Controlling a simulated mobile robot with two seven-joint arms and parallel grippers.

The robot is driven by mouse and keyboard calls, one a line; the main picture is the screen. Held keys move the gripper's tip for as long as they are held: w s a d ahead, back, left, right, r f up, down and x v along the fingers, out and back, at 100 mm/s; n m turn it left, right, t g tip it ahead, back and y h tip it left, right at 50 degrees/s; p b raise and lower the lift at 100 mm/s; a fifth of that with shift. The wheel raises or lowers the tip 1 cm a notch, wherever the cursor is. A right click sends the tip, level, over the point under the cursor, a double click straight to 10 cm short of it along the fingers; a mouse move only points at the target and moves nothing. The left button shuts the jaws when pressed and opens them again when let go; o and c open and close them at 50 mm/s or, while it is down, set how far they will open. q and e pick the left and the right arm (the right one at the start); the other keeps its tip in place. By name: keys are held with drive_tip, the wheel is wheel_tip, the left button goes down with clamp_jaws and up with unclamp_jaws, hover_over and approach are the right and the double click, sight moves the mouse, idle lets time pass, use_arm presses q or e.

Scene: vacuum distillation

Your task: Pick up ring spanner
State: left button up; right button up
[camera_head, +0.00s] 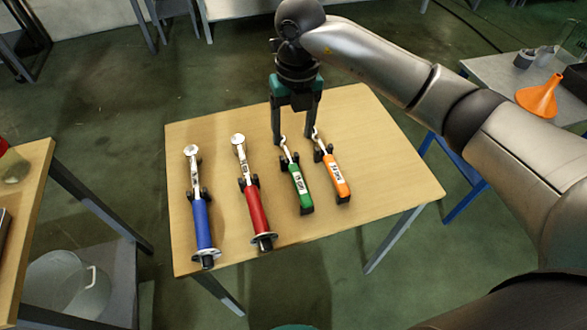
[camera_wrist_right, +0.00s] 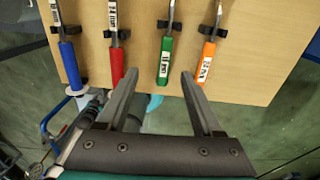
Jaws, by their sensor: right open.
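Four-tool row on the wooden table: a blue-handled tool (camera_head: 202,222) and a red-handled tool (camera_head: 256,208) have round metal heads. A green-handled tool (camera_head: 300,186) and an orange-handled tool (camera_head: 337,176) have smaller, curved metal heads. I cannot tell for certain which is the ring spanner. My right gripper (camera_head: 293,134) is open and empty, pointing down around the heads of the green and orange tools in the head view. In the right wrist view, its open fingers (camera_wrist_right: 160,78) point toward the green handle (camera_wrist_right: 165,60) and orange handle (camera_wrist_right: 205,65). My left gripper is out of view.
The tools rest on small black holders on the wooden table (camera_head: 375,135). Its right part is clear. A grey table (camera_head: 495,75) with an orange funnel (camera_head: 541,97) stands at the right. Another wooden table (camera_head: 30,175) stands at the left, above a bucket (camera_head: 68,285).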

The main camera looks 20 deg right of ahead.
drive_tip(key=b, duration=0.2)
approach(296, 172)
drive_tip(key=shift+h, duration=0.3)
wheel_tip(296, 172, down, 5)
drive_tip(key=shift+w+f, duration=0.15)
drive_tip(key=f, duration=0.4)
drive_tip(key=shift+s+a+f+b, duration=0.2)
drive_tip(key=shift+a+b, duration=0.15)
drive_tip(key=shift+b, duration=0.05)
drive_tip(key=shift+f, duration=0.55)
drive_tip(key=shift+r, duration=0.1)
drive_tip(key=c, duration=0.8)
clamp_jaws()
drive_tip(key=shift+w, duration=0.1)
